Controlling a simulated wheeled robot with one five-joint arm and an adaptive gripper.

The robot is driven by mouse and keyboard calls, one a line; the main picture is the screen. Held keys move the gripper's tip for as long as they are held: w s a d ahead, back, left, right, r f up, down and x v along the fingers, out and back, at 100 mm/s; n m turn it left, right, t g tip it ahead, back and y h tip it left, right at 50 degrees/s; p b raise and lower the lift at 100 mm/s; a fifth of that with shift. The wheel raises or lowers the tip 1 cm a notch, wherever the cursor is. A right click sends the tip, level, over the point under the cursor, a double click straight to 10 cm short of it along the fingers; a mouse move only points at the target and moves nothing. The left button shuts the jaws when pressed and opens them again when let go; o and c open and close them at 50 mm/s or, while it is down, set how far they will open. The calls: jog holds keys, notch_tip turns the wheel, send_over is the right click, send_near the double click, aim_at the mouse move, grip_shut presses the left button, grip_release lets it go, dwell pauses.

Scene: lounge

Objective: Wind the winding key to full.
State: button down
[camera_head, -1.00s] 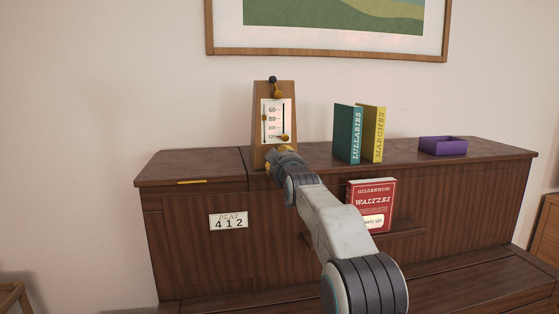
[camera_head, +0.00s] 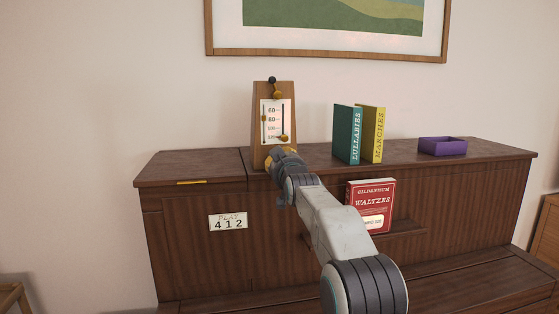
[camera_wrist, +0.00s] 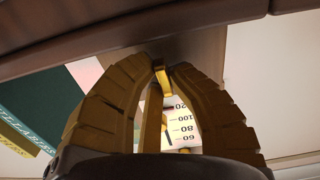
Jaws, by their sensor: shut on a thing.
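A wooden metronome (camera_head: 258,133) stands on top of the cabinet, with a white scale (camera_head: 272,117) marked from 60 to 120 on its front. A brass piece, apparently the winding key (camera_wrist: 162,82), shows between the fingertips of my gripper (camera_wrist: 163,70) in the wrist view. My gripper (camera_head: 277,156) is shut on it at the metronome's lower front. In the head view the gripper hides the key. How far the key is turned cannot be seen.
A teal book (camera_head: 347,135) and a yellow book (camera_head: 373,135) stand right of the metronome. A red book (camera_head: 370,206) rests on a ledge below. The cabinet top (camera_head: 215,160) is mostly clear at left.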

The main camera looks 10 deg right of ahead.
jog(key=c, duration=1.5)
grip_release()
jog(key=shift+a, duration=0.1)
jog(key=shift+o, duration=0.2)
